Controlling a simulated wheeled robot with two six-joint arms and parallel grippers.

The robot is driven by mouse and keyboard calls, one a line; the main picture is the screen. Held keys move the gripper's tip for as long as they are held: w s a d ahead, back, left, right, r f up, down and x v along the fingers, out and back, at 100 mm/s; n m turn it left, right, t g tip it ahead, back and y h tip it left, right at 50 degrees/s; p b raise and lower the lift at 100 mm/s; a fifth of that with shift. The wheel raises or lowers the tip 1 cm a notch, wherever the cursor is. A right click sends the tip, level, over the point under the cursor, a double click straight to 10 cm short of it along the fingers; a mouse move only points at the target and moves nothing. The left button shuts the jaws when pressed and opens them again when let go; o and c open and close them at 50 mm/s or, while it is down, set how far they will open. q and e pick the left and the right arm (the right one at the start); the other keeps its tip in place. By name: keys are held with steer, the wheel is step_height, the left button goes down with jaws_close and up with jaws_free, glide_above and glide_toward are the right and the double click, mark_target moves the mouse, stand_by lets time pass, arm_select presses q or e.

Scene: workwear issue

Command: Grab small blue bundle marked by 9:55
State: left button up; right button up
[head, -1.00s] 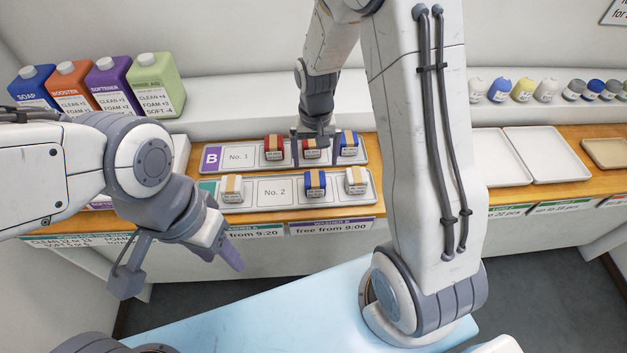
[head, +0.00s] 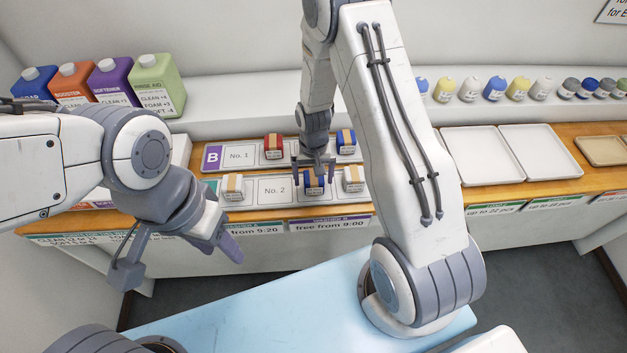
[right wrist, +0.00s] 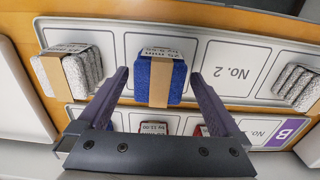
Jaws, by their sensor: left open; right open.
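A small blue bundle (head: 314,186) with a tan band lies in the No. 2 tray (head: 271,191). Another blue bundle (head: 346,142) lies in the No. 1 tray behind. My left gripper (head: 228,238) is open and empty, in front of the counter.
White bundles stand on both sides in the No. 2 tray, at left (head: 231,187) and right (head: 352,179). A red bundle (head: 274,148) lies in the No. 1 tray. Several coloured jugs (head: 108,82) stand at the back left. Empty white trays (head: 540,151) lie at right.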

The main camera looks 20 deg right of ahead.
steer(key=c, duration=1.4)
steer(key=shift+r, duration=0.2)
